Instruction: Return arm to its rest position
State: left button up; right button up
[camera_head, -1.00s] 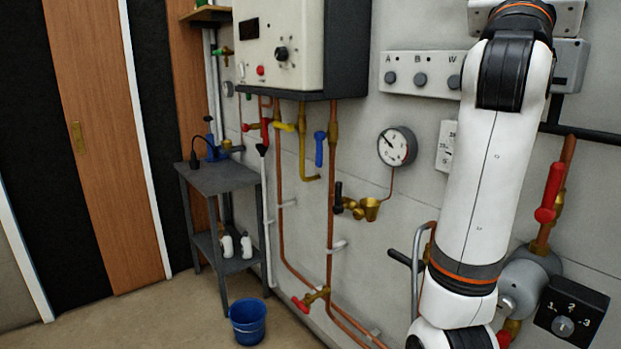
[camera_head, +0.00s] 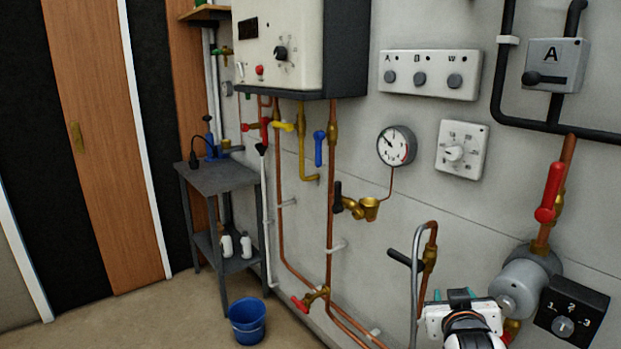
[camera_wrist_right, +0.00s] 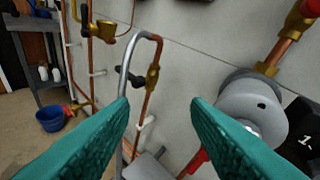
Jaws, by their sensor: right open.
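My right gripper (camera_head: 462,300) is low at the bottom right of the head view, in front of the wall pipes. In the right wrist view its two teal fingers (camera_wrist_right: 160,102) stand wide apart with nothing between them. Past the fingers are a grey bent pipe (camera_wrist_right: 126,70) on the left and a round grey pump-like body (camera_wrist_right: 250,105) on the right. I cannot tell whether the gripper touches anything. My left gripper is not in view.
The bent grey pipe (camera_head: 416,265) with a black handle and the grey round body (camera_head: 523,285) are close to my right gripper. A dial box (camera_head: 572,312) is to its right. A boiler (camera_head: 280,45), side table (camera_head: 218,178) and blue bucket (camera_head: 247,320) stand further left.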

jog(key=s+a+f+n+g+y, duration=0.1)
jog(key=s+f+g, duration=0.1)
jog(key=s+f, duration=0.5)
jog(key=s+a+f+g+y, duration=0.25)
jog(key=s+f, duration=0.35)
jog(key=f, duration=0.3)
jog(key=s+a+f+n+g+y, duration=0.1)
jog(key=s+f+g, duration=0.25)
jog(key=s, duration=0.55)
jog(key=s+a+f+n+g, duration=0.1)
jog(key=s+f+g, duration=0.1)
jog(key=s+f, duration=0.5)
notch_tip(320, 180, down, 23)
jog(key=s+g, duration=0.2)
jog(key=s, duration=0.1)
jog(key=s+d+f, duration=0.2)
jog(key=s+f, duration=1.4)
jog(key=f, duration=0.1)
jog(key=shift+s+d+g, duration=0.25)
jog(key=shift+d+g, duration=0.05)
jog(key=shift+g, duration=0.1)
